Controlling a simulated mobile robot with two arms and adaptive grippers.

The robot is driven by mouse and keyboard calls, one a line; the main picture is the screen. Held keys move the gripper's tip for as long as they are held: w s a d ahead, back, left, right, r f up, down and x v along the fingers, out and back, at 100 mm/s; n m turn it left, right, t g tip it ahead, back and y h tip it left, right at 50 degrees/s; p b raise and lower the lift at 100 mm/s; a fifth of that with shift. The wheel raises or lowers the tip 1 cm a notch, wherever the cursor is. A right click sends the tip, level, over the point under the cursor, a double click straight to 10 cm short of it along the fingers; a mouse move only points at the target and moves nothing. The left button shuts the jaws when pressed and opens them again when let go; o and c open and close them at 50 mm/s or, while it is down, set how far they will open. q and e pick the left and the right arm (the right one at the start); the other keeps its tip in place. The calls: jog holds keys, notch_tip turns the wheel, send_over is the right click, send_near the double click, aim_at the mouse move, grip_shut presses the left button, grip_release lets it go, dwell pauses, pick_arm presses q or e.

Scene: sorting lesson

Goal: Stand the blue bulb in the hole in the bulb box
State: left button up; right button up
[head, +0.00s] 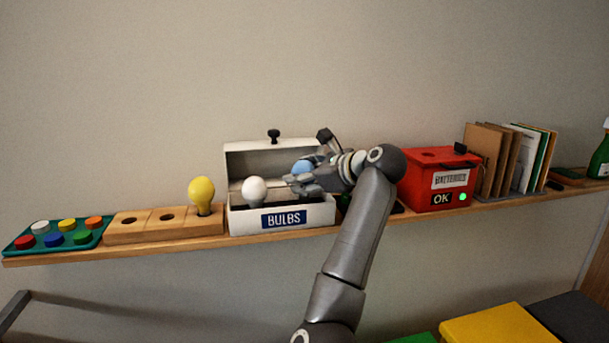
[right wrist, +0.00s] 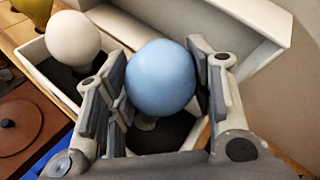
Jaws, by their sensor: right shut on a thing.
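The white bulb box (head: 237,217) marked BULBS stands on the shelf with its lid (head: 250,160) open. A white bulb (head: 254,189) stands upright at the left inside it; it also shows in the right wrist view (right wrist: 73,38). My right gripper (head: 298,180) reaches in over the right half of the box, shut on the blue bulb (head: 303,167). In the right wrist view the blue bulb (right wrist: 160,78) sits between the fingers, globe up, its base over the dark insert (right wrist: 170,132). The hole is hidden; I cannot tell whether the base is in it. My left gripper is out of view.
A wooden block (head: 140,231) with holes holds a yellow bulb (head: 201,192) left of the box. A teal tray (head: 93,241) of coloured discs is farther left. A red battery box (head: 425,180) and upright folders (head: 484,157) stand to the right.

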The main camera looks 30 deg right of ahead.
jog(key=shift+s+a+p, duration=0.1)
jog(key=shift+p, duration=0.4)
dwell(1.0)
jog(key=shift+f+b, duration=0.4)
jog(key=shift+f, duration=0.85)
dwell(0.9)
jog(key=shift+p, duration=0.75)
dwell(0.6)
jog(key=shift+f, duration=0.1)
dwell(0.6)
jog(key=o, duration=0.4)
jog(key=shift+o, duration=0.2)
